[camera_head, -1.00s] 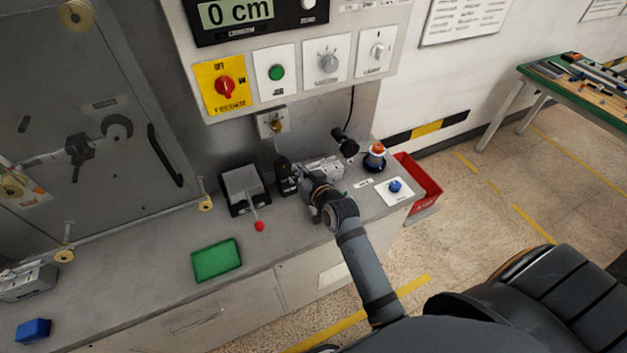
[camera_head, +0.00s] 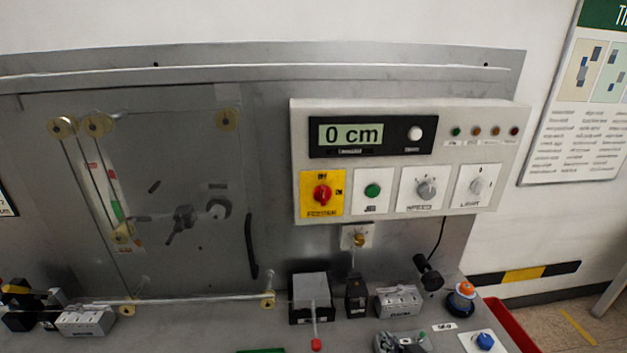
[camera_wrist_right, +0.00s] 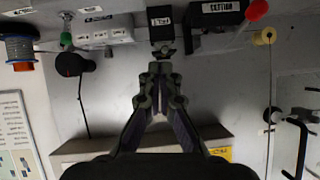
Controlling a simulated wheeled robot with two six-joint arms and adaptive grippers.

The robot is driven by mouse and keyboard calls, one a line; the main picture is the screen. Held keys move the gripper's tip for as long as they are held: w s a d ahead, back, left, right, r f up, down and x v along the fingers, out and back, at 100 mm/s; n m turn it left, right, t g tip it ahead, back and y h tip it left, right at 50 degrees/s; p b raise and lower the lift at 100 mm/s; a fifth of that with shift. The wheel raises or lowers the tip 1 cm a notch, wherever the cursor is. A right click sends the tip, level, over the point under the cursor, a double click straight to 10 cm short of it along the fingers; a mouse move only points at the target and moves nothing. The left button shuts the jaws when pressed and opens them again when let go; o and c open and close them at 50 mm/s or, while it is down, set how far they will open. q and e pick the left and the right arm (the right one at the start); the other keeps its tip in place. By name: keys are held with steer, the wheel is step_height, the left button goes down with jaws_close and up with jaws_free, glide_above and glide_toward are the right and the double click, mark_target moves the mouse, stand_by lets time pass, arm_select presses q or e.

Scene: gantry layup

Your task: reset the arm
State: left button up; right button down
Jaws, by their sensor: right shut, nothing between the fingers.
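My right gripper (camera_head: 402,342) shows only in part at the bottom edge of the head view, low in front of a grey switch block (camera_head: 398,301) on the bench. In the right wrist view its two dark fingers (camera_wrist_right: 160,68) come together at the tips, with nothing between them. That view shows the bench gear upside down, with a small black labelled box (camera_wrist_right: 160,22) just beyond the fingertips. The rest of my right arm is below the head view's frame. I do not see my left gripper.
The control panel (camera_head: 464,118) reads 0 cm on the back wall. On the bench stand a black box with a red-knobbed lever (camera_head: 316,345), an orange-topped spool (camera_head: 461,299) and a blue knob plate (camera_head: 483,340). A red bin (camera_head: 512,325) is at the right end.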

steer(key=s+d+f+n+g+h, duration=0.1)
steer(key=s+d+f+g, duration=0.25)
steer(key=s, duration=0.35)
steer(key=s+d+f+g+h, duration=0.1)
steer(key=s+d+f+g, duration=0.1)
steer(key=s+f+g, duration=0.4)
steer(key=s+d+f, duration=0.1)
steer(key=s+f, duration=0.1)
steer(key=f, duration=1)
steer(key=s+d+f, duration=0.1)
steer(key=s+f, duration=0.1)
steer(key=f, duration=1)
steer(key=s+d+f+g, duration=0.1)
steer(key=s+f, duration=1.5)
steer(key=s, duration=0.2)
steer(key=shift+d+f, duration=0.25)
